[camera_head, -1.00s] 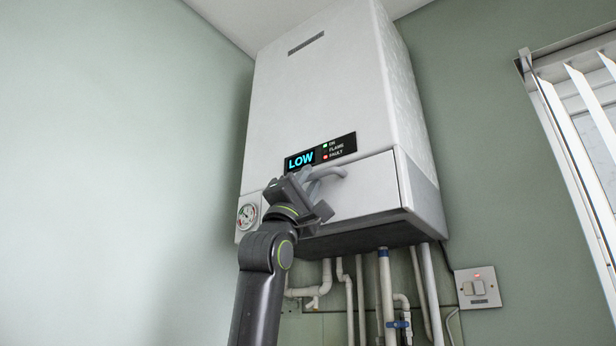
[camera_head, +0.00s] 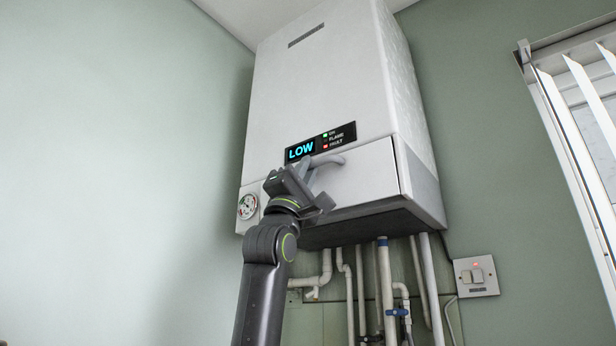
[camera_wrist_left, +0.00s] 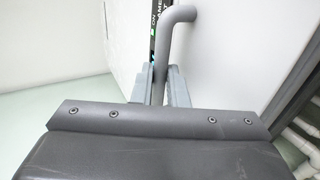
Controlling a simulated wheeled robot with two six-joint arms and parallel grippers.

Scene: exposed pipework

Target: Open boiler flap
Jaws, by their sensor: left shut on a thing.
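The white boiler (camera_head: 330,90) hangs on the wall, with a lit display reading LOW (camera_head: 301,150). Its flap (camera_head: 365,180) is the lower front panel, below the display. A dark line runs down its right edge; I cannot tell whether it stands slightly ajar. A grey bar handle (camera_head: 330,160) sits at the flap's top. My left gripper (camera_head: 306,172) is at the handle's left part and partly hides it. In the left wrist view the fingers (camera_wrist_left: 160,88) are shut around the handle (camera_wrist_left: 177,25). My right gripper is not in view.
A pressure gauge (camera_head: 247,206) is at the boiler's lower left. Several pipes (camera_head: 386,290) run down below it. A wall switch (camera_head: 477,277) and a window with slatted blinds (camera_head: 585,120) are to the right. The room in front of the flap looks clear.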

